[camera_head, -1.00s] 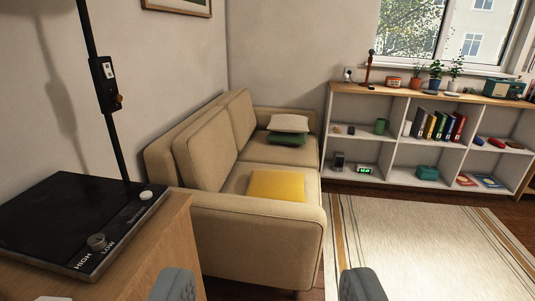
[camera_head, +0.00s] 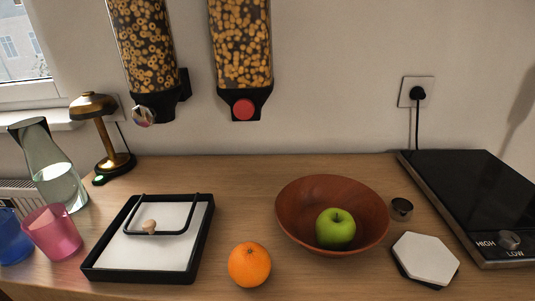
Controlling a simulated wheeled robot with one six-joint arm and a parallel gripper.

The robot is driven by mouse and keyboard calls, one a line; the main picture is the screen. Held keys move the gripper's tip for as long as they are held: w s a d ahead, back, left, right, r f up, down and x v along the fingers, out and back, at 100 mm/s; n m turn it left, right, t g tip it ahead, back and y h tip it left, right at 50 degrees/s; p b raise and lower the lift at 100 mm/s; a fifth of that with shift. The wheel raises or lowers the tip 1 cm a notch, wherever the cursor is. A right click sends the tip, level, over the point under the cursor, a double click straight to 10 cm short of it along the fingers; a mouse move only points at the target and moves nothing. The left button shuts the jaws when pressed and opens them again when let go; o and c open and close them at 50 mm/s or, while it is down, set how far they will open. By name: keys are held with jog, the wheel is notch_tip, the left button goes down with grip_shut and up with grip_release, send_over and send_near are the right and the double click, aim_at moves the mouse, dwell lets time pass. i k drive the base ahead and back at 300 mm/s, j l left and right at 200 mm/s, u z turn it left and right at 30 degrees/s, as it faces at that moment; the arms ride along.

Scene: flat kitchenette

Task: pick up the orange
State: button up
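The orange (camera_head: 249,265) sits on the wooden counter (camera_head: 240,220) near its front edge, at the lower middle of the view. It stands between a black-rimmed white tray (camera_head: 192,262) on its left and a brown bowl (camera_head: 292,200) on its right, apart from both. Nothing covers the orange. My gripper does not show in the current view.
A green apple (camera_head: 336,229) lies in the bowl. Pink (camera_head: 52,232) and blue (camera_head: 12,238) cups, carafe (camera_head: 52,170) and lamp (camera_head: 110,135) are left. Cereal dispensers (camera_head: 240,50) hang above.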

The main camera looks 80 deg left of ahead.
aim_at(249, 265)
jog(key=k+u, duration=0.1)
jog(key=u, duration=0.4)
jog(key=k+l+u, duration=0.1)
jog(key=u, duration=0.4)
jog(key=k+u, duration=0.1)
jog(key=u, duration=0.4)
